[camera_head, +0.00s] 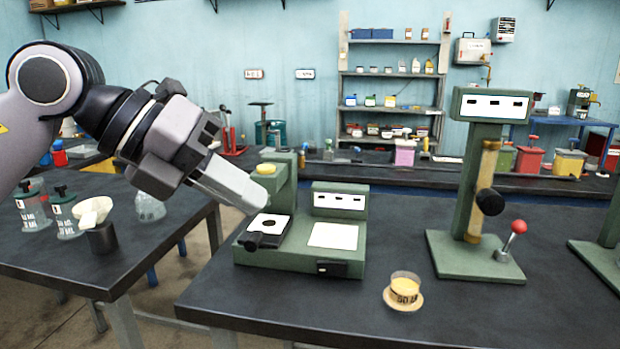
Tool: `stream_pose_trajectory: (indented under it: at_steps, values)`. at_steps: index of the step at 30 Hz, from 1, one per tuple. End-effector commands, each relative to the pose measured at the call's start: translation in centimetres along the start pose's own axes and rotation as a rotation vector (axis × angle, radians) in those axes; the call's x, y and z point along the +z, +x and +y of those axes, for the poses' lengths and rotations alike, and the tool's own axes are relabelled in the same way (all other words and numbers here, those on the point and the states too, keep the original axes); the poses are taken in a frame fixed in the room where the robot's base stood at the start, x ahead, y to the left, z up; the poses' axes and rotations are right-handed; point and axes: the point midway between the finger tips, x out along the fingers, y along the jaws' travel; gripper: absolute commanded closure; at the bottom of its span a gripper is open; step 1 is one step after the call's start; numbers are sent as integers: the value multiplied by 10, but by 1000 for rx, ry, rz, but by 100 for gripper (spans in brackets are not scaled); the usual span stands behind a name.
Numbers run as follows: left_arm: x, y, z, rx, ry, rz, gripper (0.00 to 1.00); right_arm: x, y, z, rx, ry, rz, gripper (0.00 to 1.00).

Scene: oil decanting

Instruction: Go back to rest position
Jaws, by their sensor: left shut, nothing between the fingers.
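My left gripper (238,190) comes in from the left, its pale fingers shut and pointing down to the right. It holds nothing. Its fingertips show just above and in front of the green bench machine (300,262), near that machine's small black-framed plate (268,229); I cannot tell whether they touch. A small beaker (404,287) of yellow oil stands upright on a round wooden coaster (403,303) on the table, apart from the gripper. My right gripper is not in view.
A green press (478,190) with a red-knobbed lever (513,237) stands on the right of the dark table (470,315). The left table (60,255) holds bottles (66,215) and a black cup with a white scoop (94,211). The table's front right is clear.

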Motion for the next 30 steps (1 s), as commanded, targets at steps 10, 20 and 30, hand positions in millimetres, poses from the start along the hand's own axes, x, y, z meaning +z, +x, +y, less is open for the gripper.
stream_pose_trajectory:
  at_steps: [10, 20, 30]
  values:
    - [-31, 50, -30, -562, -180, 118, 100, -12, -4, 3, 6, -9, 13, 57]
    - [-26, 58, -19, -1055, -565, 14, 100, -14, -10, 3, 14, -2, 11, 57]
    - [-24, 73, 73, -1323, -1143, -281, 100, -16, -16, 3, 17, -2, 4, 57]
